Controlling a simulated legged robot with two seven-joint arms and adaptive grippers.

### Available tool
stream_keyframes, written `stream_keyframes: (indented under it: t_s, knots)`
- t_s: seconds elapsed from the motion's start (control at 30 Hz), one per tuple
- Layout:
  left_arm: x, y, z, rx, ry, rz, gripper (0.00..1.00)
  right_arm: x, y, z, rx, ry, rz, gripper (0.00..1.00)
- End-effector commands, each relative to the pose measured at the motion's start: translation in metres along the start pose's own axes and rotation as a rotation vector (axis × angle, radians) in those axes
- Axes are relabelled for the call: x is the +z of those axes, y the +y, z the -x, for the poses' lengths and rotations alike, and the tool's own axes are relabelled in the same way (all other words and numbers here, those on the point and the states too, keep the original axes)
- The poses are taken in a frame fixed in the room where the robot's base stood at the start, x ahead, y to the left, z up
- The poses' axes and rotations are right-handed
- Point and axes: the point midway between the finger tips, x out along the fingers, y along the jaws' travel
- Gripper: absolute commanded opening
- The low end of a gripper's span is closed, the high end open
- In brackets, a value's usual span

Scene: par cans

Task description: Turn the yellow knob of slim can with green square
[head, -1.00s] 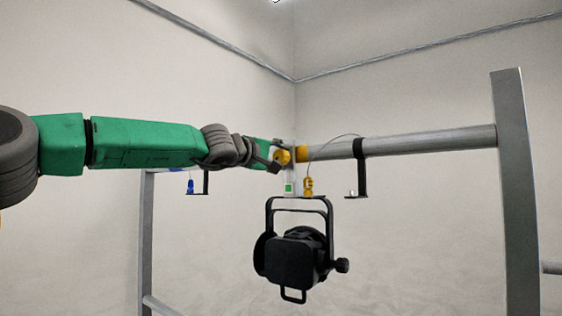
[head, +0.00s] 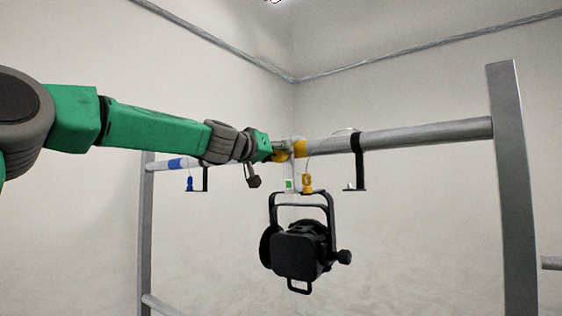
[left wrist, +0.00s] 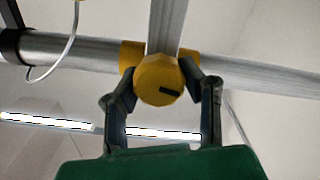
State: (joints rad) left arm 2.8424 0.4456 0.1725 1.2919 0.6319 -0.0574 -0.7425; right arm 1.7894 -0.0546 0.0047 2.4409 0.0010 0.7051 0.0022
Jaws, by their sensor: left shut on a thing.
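The black slim can (head: 298,250) hangs below the horizontal pipe in the head view. A small green square (head: 289,184) on a white tag marks it, above its yoke. My left gripper (head: 279,150) is at the pipe beside the yellow clamp collar (head: 299,148). In the left wrist view, the round yellow knob (left wrist: 159,80) with a dark slot sits between the two fingertips of my left gripper (left wrist: 160,86), which is shut on it. The knob is mostly hidden by the gripper in the head view. My right gripper is not in view.
The grey pipe (head: 425,134) runs to a broad upright post (head: 508,190) at right. Black hooks (head: 357,165) hang from it, one at left by a blue tag (head: 189,183). A yellow safety fitting (head: 307,183) with a cable is beside the green square. Room below is free.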

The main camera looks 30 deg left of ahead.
Motion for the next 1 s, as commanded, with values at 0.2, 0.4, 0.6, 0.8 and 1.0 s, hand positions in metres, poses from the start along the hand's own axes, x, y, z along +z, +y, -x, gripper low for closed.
stream_keyframes:
  t_s: [0.2, 0.4, 0.6, 0.8, 1.0]
  knots:
    - [0.008, -0.004, -0.001, -0.001, -0.011, -0.205, 0.05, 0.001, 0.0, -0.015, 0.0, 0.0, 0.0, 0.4]
    - [0.008, -0.006, -0.002, -0.003, -0.012, -0.396, 0.05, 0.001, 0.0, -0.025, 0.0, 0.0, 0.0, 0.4]
    - [0.007, -0.006, -0.002, -0.004, -0.012, -0.584, 0.05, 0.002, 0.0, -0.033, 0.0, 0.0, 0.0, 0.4]
    - [0.005, -0.007, -0.002, -0.006, -0.012, -0.764, 0.05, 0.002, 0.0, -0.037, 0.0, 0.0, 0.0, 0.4]
    - [0.004, -0.007, -0.002, -0.007, -0.011, -0.91, 0.06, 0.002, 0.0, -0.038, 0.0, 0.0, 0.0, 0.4]
